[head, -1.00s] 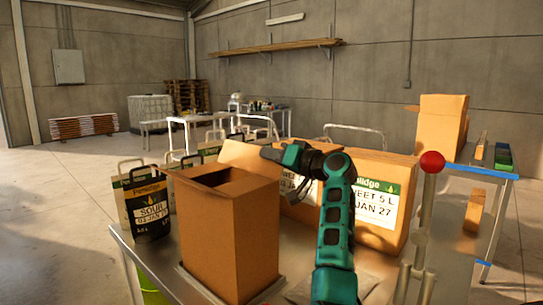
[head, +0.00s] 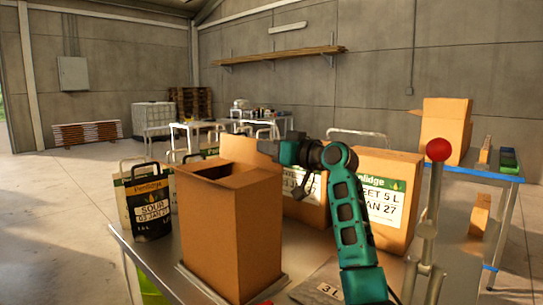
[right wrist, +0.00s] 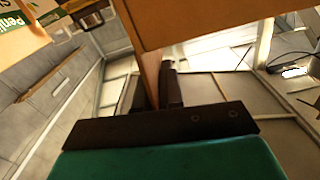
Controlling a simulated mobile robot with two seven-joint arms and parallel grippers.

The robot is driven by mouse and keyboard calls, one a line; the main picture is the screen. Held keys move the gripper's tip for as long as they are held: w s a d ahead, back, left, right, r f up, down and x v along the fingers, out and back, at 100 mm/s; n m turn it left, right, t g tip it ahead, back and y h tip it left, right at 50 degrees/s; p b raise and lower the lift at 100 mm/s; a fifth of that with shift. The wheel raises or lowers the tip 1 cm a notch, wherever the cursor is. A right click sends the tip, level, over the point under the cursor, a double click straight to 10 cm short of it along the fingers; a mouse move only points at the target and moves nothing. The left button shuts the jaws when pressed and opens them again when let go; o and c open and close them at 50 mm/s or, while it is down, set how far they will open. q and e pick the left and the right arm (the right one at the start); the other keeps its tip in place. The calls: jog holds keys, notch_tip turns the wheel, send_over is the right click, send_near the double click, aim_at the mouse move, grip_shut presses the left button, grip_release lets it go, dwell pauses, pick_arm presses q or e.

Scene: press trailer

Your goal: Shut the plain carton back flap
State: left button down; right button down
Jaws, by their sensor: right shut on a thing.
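The plain carton (head: 232,235) stands on the metal table in the head view, its top open and the inside dark. Its back flap (head: 239,149) stands up behind the opening. My right gripper (head: 268,149) is at the flap's right edge and shut on it. In the right wrist view the brown flap (right wrist: 149,50) runs between the dark fingers of my right gripper (right wrist: 155,88). Part of the flap's right end is hidden by the gripper. My left gripper is not in view.
Labelled Penlidge cartons (head: 388,195) stand behind my right arm. Black and tan Penlidge bags (head: 150,205) stand left of the plain carton. A lever with a red knob (head: 438,150) rises at the right. A blue-edged table (head: 480,174) holds another open carton (head: 445,130).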

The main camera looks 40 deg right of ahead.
jog(key=shift+a+n+b, duration=0.45)
jog(key=shift+a+n, duration=0.05)
jog(key=shift+n, duration=0.6)
jog(key=c, duration=1.3)
grip_release()
jog(key=shift+c, duration=0.2)
jog(key=shift+s, duration=0.15)
jog(key=s+d+b, duration=0.1)
jog(key=s+b, duration=0.1)
jog(key=s, duration=1)
jog(key=shift+s+b, duration=0.3)
jog(key=shift+s, duration=0.05)
